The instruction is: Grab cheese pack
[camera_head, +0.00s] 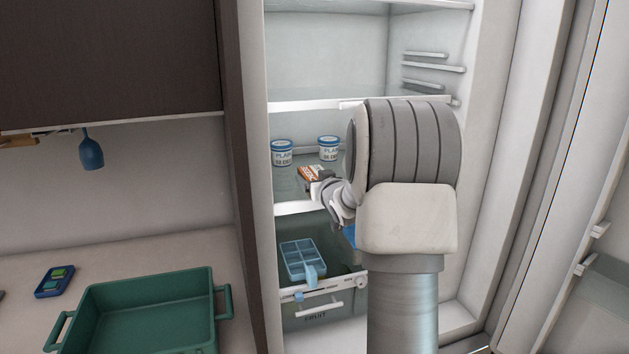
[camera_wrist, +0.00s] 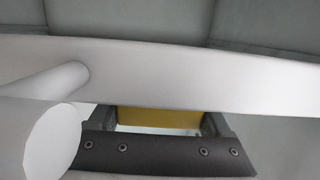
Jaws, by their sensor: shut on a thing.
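The cheese pack (camera_head: 311,173), small with orange-brown and white on it, is at the front of the fridge's middle shelf. My gripper (camera_head: 319,183) reaches in from the right and is shut on the pack. In the wrist view, a yellow face of the pack (camera_wrist: 160,118) shows between the two dark fingers of my gripper (camera_wrist: 158,122). A pale bar across that view hides the rest of the pack. I cannot tell whether the pack still touches the shelf.
Two white-and-blue tubs (camera_head: 282,153) (camera_head: 329,148) stand behind the pack. The white shelf edge (camera_head: 295,208) runs below it. A blue divided tray (camera_head: 303,259) sits in the lower drawer. A green crate (camera_head: 150,305) stands on the left counter. The open fridge door (camera_head: 600,190) is at right.

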